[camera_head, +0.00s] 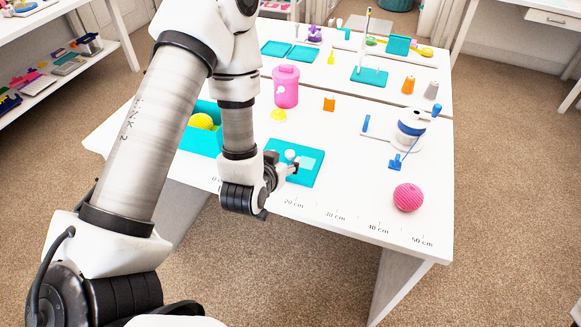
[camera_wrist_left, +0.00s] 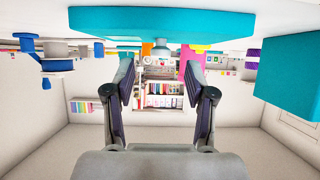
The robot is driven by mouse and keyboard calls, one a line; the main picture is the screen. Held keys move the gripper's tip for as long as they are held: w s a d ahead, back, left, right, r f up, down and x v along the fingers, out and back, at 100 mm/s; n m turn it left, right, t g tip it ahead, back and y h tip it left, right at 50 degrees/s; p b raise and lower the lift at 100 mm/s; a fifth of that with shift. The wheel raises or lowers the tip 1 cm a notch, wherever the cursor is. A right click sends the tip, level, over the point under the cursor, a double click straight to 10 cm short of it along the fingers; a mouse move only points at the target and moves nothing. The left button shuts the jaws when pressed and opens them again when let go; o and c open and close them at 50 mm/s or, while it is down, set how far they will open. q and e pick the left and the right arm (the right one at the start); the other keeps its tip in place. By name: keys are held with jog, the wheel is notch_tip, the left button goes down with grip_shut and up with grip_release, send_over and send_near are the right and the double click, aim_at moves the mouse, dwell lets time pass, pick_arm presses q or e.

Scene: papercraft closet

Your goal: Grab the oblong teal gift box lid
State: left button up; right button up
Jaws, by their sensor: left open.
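The oblong teal lid (camera_head: 303,178) lies flat near the front edge of the white table, with a whitish round knob (camera_head: 290,155) on top and a paler patch beside it. In the left wrist view, which appears upside down, the lid (camera_wrist_left: 160,22) spans the top and the knob (camera_wrist_left: 160,52) shows in line with the gap between my fingers. My left gripper (camera_head: 284,166) is low over the lid's left part, open and empty. My left arm and gripper hide part of the lid. My right gripper is not in view.
A teal open box (camera_head: 205,146) with a yellow ball (camera_head: 201,121) stands to the left, partly behind my arm. A pink canister (camera_head: 286,88) stands behind the lid. A pink yarn ball (camera_head: 407,197) and a white-and-blue spool (camera_head: 411,130) are to the right. The table between is mostly clear.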

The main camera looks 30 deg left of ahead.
aim_at(289, 154)
pick_arm(q)
jog(key=p+x, duration=0.1)
jog(key=x, duration=0.4)
jog(key=shift+r, duration=0.1)
jog(key=shift+s, duration=0.15)
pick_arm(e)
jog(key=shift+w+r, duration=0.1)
pick_arm(q)
jog(key=shift+c, duration=1.4)
grip_shut()
jog(key=shift+r, duration=0.1)
